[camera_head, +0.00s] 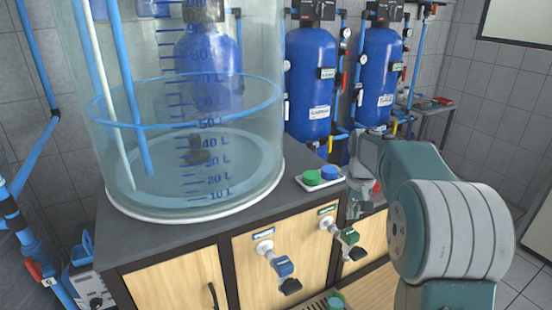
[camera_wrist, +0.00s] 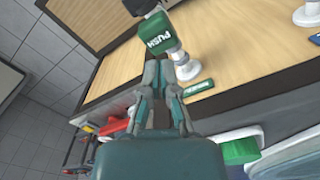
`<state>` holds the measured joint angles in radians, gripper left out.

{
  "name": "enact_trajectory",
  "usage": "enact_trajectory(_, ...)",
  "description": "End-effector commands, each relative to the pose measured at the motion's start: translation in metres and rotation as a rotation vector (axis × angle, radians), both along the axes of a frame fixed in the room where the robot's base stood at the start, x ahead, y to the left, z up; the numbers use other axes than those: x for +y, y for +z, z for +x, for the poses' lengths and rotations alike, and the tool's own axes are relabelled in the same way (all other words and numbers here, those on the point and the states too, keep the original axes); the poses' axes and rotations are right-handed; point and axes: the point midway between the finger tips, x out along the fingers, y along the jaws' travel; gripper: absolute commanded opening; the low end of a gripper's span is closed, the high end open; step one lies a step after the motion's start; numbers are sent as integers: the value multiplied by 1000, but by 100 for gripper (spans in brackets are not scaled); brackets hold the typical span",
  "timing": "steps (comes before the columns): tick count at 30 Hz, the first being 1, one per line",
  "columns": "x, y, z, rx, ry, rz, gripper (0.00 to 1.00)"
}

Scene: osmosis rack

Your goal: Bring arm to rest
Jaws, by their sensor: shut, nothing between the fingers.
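My gripper (camera_head: 355,208) hangs fingers down at the front edge of the dark counter (camera_head: 130,243), seen small and partly against the cabinet front. In the wrist view my gripper (camera_wrist: 166,72) has its fingers close together with nothing between them. The green valve handle marked PUSH (camera_wrist: 160,42) lies just beyond the fingertips in that view; whether they touch it is unclear. The same green-handled valve (camera_head: 348,236) is on the cabinet front, left of and below my gripper in the head view. My arm bends at the right of the head view.
A tall clear graduated tank (camera_head: 225,165) stands on the counter. A white tray (camera_head: 308,187) with green and blue buttons sits near the gripper. A blue-handled valve (camera_head: 284,266) projects from the cabinet. Blue cylinders (camera_head: 310,85) stand behind. Floor at the right looks clear.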

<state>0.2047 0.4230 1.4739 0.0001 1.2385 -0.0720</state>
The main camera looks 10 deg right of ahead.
Motion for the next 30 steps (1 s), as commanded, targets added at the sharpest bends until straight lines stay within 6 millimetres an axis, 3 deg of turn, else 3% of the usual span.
enact_trajectory(9,39,58,-70,-126,35,-21,0)
enact_trajectory(15,63,79,-124,-212,59,-31,0)
enact_trajectory(22,85,85,-190,-312,85,-36,0)
enact_trajectory(30,102,69,-262,-426,116,-35,0)
